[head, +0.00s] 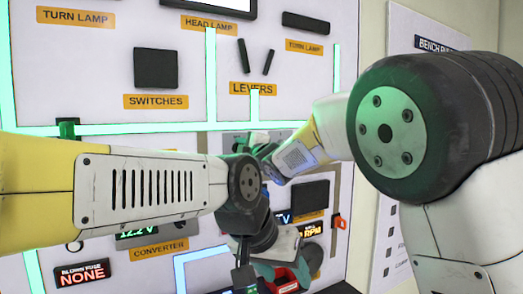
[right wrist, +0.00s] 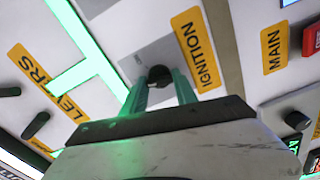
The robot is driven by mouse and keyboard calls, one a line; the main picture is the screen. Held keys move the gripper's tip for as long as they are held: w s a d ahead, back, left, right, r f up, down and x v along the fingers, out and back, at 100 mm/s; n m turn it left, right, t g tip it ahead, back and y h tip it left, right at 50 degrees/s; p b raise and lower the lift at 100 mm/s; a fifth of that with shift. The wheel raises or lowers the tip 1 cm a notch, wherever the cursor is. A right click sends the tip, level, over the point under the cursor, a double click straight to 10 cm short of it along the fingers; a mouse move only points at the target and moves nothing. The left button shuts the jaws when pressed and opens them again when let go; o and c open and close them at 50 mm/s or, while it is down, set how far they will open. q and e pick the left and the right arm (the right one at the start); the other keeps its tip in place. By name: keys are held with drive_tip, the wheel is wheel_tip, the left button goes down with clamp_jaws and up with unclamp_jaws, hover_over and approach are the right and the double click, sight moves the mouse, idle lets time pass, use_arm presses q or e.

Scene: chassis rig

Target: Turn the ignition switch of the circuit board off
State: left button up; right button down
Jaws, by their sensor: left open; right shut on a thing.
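The ignition switch (right wrist: 159,76) is a dark round knob on a grey plate beside the yellow IGNITION label (right wrist: 195,50) in the right wrist view. My right gripper (right wrist: 160,88) has its teal fingers on either side of the knob and is shut on it. In the head view the right gripper (head: 262,148) reaches the board just below the LEVERS label, and the knob is hidden there. My left gripper (head: 283,276) is low in the head view, open, in front of the lower board near a red part; its fingertips are partly hidden.
The upright circuit board (head: 90,90) has glowing green strips. Two levers (head: 256,60) and a dark switches panel (head: 156,68) are above my arms. A MAIN label (right wrist: 274,50) and red switch (right wrist: 311,40) lie right of the knob in the wrist view. My arms cross closely mid-view.

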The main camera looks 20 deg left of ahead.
drive_tip(key=shift+f+n, duration=0.1)
drive_tip(key=shift+n, duration=1.4)
drive_tip(key=c, duration=1)
unclamp_jaws()
drive_tip(key=shift+c, duration=0.2)
drive_tip(key=v, duration=0.8)
drive_tip(key=shift+w+d, duration=0.1)
drive_tip(key=shift+w, duration=0.05)
